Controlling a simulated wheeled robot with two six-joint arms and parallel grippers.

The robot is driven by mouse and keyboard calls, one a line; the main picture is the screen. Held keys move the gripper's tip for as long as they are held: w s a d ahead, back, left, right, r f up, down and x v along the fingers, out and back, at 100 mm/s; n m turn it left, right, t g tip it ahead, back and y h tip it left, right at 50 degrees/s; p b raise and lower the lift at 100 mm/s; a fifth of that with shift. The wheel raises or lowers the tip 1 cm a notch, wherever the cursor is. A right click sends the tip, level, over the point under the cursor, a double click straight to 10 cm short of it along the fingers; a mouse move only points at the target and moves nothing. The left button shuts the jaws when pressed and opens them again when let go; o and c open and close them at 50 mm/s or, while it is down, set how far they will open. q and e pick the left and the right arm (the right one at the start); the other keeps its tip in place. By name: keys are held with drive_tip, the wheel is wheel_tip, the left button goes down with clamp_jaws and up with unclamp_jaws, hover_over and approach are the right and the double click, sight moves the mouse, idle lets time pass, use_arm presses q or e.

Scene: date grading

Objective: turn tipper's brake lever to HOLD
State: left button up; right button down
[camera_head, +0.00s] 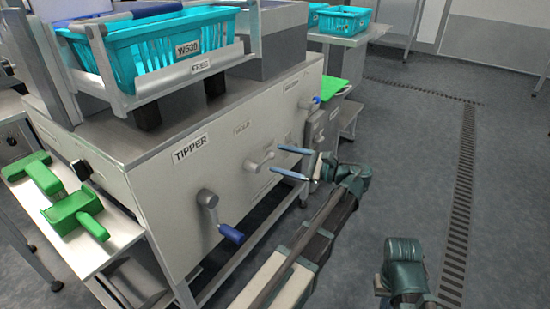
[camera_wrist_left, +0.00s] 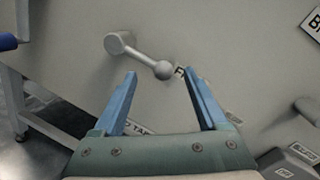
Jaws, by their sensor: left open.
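The tipper (camera_head: 150,185) is a pale cabinet labelled TIPPER. Its grey lever shows on the front panel in the head view (camera_head: 259,161) and near the top middle of the left wrist view (camera_wrist_left: 140,52). In the wrist view the lever's ball end points right and slightly down, beside a small label starting with F that a finger partly hides. My left gripper (camera_head: 275,158) is open, with its blue fingers facing the panel. In the wrist view the fingertips (camera_wrist_left: 158,75) lie either side of the ball end; contact cannot be told. My right gripper is not in view.
A crank with a blue handle (camera_head: 231,233) sticks out left of the lever. A blue-ended knob (camera_head: 316,99) is at the panel's right end. A teal basket (camera_head: 165,50) sits in the cradle on top. Green tools (camera_head: 75,210) lie on a left side shelf. Floor to the right is open.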

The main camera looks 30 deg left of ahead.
use_arm(q)
drive_tip(key=shift+s+a, duration=0.15)
drive_tip(key=shift+a, duration=1.15)
clamp_jaws()
idle(0.6)
